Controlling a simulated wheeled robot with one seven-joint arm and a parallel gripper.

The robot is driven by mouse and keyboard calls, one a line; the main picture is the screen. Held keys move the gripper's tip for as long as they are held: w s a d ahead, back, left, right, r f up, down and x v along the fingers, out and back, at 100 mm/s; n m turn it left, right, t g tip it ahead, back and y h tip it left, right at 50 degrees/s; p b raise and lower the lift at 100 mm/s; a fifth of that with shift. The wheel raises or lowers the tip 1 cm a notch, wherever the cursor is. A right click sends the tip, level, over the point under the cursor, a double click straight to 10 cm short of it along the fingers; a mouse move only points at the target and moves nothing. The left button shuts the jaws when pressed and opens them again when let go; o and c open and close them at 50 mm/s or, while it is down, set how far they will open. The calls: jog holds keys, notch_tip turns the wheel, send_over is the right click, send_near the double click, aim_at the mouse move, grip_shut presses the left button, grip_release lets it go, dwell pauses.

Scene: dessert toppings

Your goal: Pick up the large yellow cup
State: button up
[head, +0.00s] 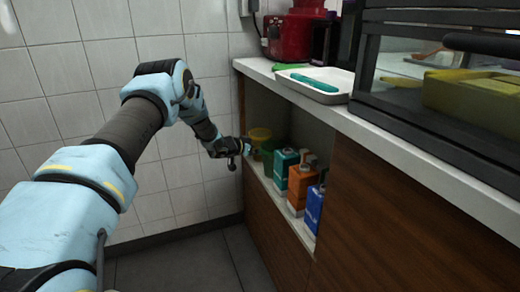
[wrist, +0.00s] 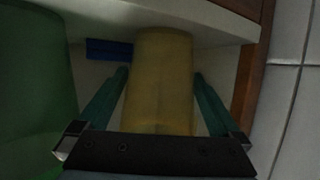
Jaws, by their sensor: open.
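The yellow cup (head: 260,133) stands at the left end of the shelf recess in the head view, partly hidden by the end of my arm. In the wrist view the yellow cup (wrist: 162,65) fills the middle, between the two teal fingers of my gripper (wrist: 160,76). The fingers are open, one on each side of the cup, with a small visible gap on both sides. My gripper is hard to make out in the head view (head: 245,148).
A green cup (wrist: 35,90) is close on the left in the wrist view. Teal (head: 284,168), orange (head: 300,184) and blue (head: 314,208) cartons stand along the recess. The counter (head: 400,150) overhangs it. A wooden side panel (wrist: 250,75) is close on the right in the wrist view.

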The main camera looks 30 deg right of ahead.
jog(key=c, duration=1)
jog(key=shift+o, duration=0.2)
jog(key=shift+r, duration=0.1)
